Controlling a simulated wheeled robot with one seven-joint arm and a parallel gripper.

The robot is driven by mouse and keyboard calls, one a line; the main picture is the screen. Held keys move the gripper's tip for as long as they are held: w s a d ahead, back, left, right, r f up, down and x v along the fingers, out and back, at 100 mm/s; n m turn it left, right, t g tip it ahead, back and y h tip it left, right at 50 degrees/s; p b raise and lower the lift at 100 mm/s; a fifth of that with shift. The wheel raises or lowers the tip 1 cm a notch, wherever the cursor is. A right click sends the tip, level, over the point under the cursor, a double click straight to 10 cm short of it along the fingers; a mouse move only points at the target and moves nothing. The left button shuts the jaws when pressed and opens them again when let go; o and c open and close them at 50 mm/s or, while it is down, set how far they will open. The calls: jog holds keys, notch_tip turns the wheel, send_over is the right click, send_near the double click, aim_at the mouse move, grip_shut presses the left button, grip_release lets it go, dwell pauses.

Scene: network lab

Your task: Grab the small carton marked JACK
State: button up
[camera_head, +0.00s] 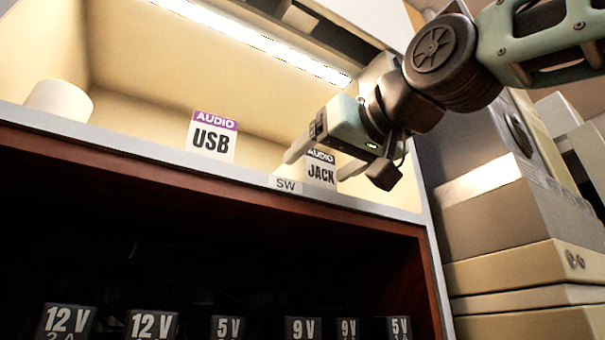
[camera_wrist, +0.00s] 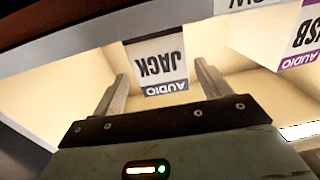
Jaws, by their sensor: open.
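The small carton marked JACK (camera_head: 321,174) stands on the lit upper shelf, white with a dark AUDIO band on top. My gripper (camera_head: 318,166) is at the shelf front with its fingers apart, one on each side of the carton in the picture. In the wrist view the JACK carton (camera_wrist: 160,62) appears upside down, between the two open fingers (camera_wrist: 162,85) and beyond their tips or level with them; I cannot tell the exact depth. No contact shows. The carton's lower edge is partly hidden by the shelf lip in the head view.
A carton marked USB (camera_head: 211,140) with a purple band stands left on the same shelf, and a white cylinder (camera_head: 59,99) farther left. Dark voltage-marked boxes (camera_head: 152,324) line the compartment below. Stacked beige equipment (camera_head: 520,215) stands right.

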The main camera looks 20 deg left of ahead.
jog(key=shift+s+p+x, duration=0.2)
jog(key=shift+p+x, duration=1.7)
jog(key=shift+x, duration=0.9)
jog(key=shift+a+r, duration=0.1)
jog(key=c, duration=1.2)
